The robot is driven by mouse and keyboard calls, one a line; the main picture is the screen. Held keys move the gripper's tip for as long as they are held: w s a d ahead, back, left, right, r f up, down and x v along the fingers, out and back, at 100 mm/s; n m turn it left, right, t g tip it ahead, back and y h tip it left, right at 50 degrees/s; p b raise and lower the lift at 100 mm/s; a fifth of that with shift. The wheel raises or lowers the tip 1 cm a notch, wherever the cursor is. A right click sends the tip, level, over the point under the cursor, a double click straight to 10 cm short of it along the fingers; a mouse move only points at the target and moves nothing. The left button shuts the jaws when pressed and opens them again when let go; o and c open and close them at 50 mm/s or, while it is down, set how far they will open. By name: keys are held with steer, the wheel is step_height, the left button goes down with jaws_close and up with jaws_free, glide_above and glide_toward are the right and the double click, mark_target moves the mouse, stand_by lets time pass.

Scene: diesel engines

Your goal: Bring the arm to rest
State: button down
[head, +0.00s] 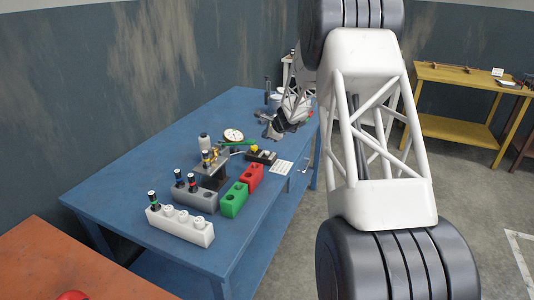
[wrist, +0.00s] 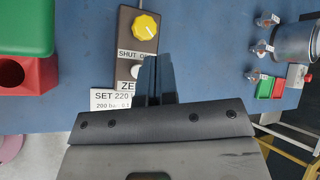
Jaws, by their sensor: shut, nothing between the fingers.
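My gripper (head: 268,128) hangs over the far part of the blue table in the head view, at the end of my white arm. In the wrist view its two dark fingers (wrist: 153,80) are together with nothing between them. They overlap the lower part of a dark panel with a yellow knob (wrist: 145,27) and a label reading "SHUT O…". A white card (wrist: 108,99) reading "SET 220" is partly hidden behind my gripper. I cannot tell the height of my gripper above the table.
The blue table (head: 110,188) carries a white block (head: 180,226), a grey block (head: 187,197), a green block (head: 234,200), a red block (head: 252,176) and a dial gauge (head: 233,135). A metal can (wrist: 294,43) stands beside small trays. A yellow table (head: 450,75) is at the right.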

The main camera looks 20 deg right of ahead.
stand_by(0.8)
steer(key=s+a+r+n+g, duration=0.1)
steer(key=s+a+r+n, duration=0.4)
steer(key=s, duration=0.5)
steer(key=s+a+r+n+g, duration=0.1)
steer(key=s+a+r+n, duration=0.2)
steer(key=s+a+r, duration=0.5)
steer(key=s+a+r+n+g, duration=0.25)
steer(key=s+a+r, duration=0.25)
steer(key=s, duration=0.6)
steer(key=s+a+n+h, duration=0.1)
steer(key=s+n, duration=0.2)
steer(key=s, duration=0.8)
steer(key=s+a+n+h, duration=0.1)
steer(key=s+n, duration=0.3)
steer(key=s, duration=0.8)
steer(key=s+a+n+g+h, duration=0.1)
steer(key=s+n, duration=0.3)
steer(key=s, duration=0.8)
steer(key=shift+s+a+f+h, duration=0.15)
steer(key=shift+a+f+h, duration=0.2)
steer(key=shift+h, duration=0.35)
